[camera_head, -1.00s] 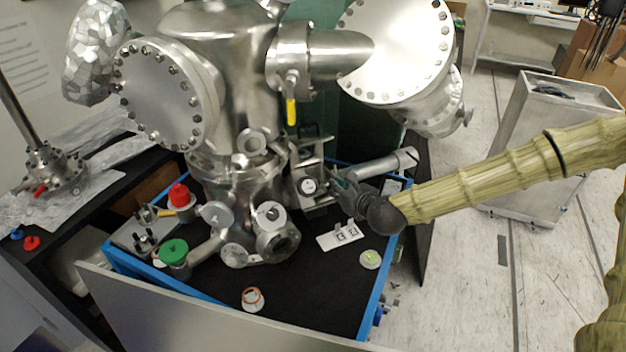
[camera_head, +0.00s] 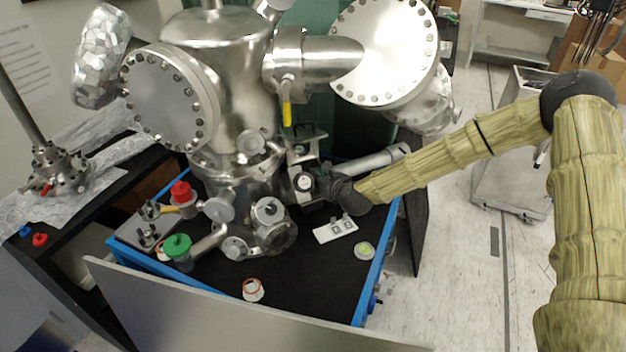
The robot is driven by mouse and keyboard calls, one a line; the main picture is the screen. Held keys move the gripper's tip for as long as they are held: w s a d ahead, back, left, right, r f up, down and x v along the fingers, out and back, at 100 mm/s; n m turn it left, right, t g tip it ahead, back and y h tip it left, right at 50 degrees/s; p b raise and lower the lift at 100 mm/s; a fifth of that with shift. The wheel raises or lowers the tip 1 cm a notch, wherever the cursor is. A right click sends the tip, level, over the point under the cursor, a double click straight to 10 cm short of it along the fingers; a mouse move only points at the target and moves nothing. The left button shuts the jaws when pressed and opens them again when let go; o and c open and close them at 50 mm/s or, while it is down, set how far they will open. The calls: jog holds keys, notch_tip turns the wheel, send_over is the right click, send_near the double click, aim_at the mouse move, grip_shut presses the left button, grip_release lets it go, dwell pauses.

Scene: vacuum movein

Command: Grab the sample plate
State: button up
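A small flat white plate with dark square marks (camera_head: 335,229) lies on the black top of the blue-edged bench; it may be the sample plate, but I cannot tell for sure. My gripper (camera_head: 324,184) is above and slightly left of this plate, close to a metal box with a round dial (camera_head: 303,182) on the steel chamber. The dark wrist hides part of the gripper. Its fingers are small and dark against the box, so I cannot see whether they are open or shut, or whether they touch anything.
The large steel vacuum chamber (camera_head: 228,100) with flanges fills the back of the bench. A horizontal metal tube (camera_head: 372,161) lies just behind my wrist. A round pale disc (camera_head: 364,251) and a red-rimmed white part (camera_head: 253,290) lie on the bench. The black front area is mostly clear.

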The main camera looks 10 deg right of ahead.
jog(key=shift+w+a+f, duration=0.15)
jog(key=shift+w+a, duration=0.05)
jog(key=shift+w, duration=0.05)
jog(key=shift+c, duration=0.4)
jog(key=shift+d, duration=0.1)
grip_shut()
jog(key=shift+s+d+r+b, duration=0.1)
jog(key=shift+s+r+b, duration=0.2)
jog(key=shift+b, duration=0.4)
notch_tip(320, 180, up, 6)
jog(key=b, duration=0.2)
jog(key=s+d+b, duration=0.2)
jog(key=s+d, duration=0.1)
jog(key=s, duration=0.6)
jog(key=s+d+b, duration=0.2)
jog(key=s+d, duration=0.2)
jog(key=s, duration=0.5)
jog(key=shift+d+r, duration=0.2)
jog(key=shift+r, duration=0.05)
